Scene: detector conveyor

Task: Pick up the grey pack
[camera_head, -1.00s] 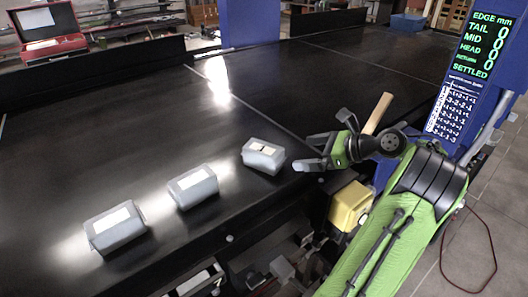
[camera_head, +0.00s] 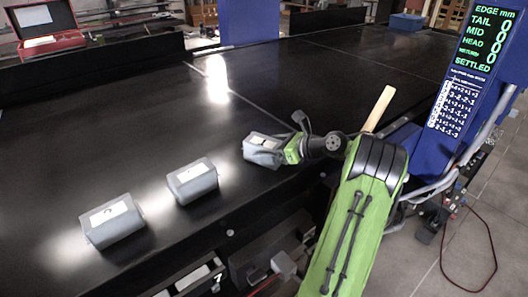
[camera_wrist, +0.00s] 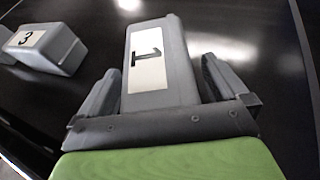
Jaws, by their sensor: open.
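Three grey packs with white labels lie in a row on the black conveyor: a near-left one (camera_head: 113,222), a middle one (camera_head: 193,181) and a far-right one (camera_head: 263,146). My gripper (camera_head: 270,150) is at the far-right pack. In the wrist view, my open gripper (camera_wrist: 162,82) has one finger on each side of that pack (camera_wrist: 178,85), whose label reads 1. Small gaps seem to show beside it, but contact is hard to judge. Another grey pack, labelled 3 (camera_wrist: 50,48), lies to the left, clear of the fingers.
The black conveyor (camera_head: 120,120) is bare behind the packs. A low black wall (camera_head: 100,70) runs along its far left side, with an open red case (camera_head: 50,42) beyond. A blue post with a lit display (camera_head: 480,40) stands at right, reading zeros and SETTLED.

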